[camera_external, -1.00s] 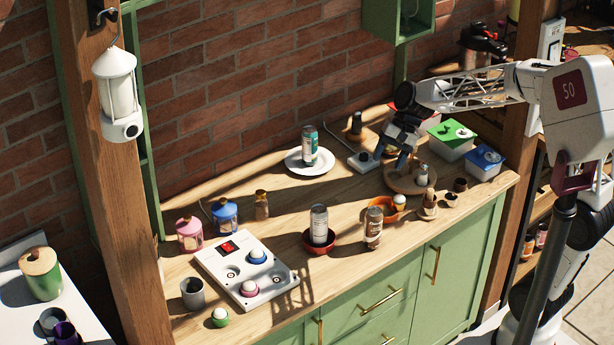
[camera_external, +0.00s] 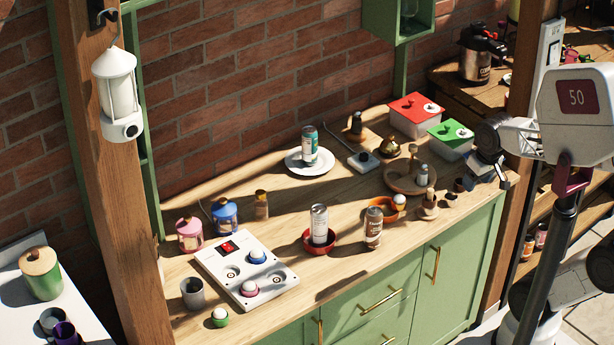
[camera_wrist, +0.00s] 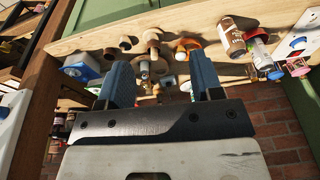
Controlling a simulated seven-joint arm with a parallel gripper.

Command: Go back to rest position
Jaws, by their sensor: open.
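My gripper (camera_external: 500,178) is at the right end of the wooden counter (camera_external: 285,225), hanging near its edge in front of the post. Its two blue fingers (camera_wrist: 162,80) are spread apart in the wrist view, with nothing held between them. In the outside view my arm partly hides the fingers, and the exact gap to the counter cannot be told.
The red-lidded box (camera_external: 416,112) and green-lidded box (camera_external: 450,138) stand left of my gripper. The blue-lidded box (camera_wrist: 82,68) shows in the wrist view. A round wooden tray (camera_external: 398,186), brown jar (camera_external: 373,228) and white panel (camera_external: 222,262) stand farther left. The wooden post (camera_external: 500,245) is close.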

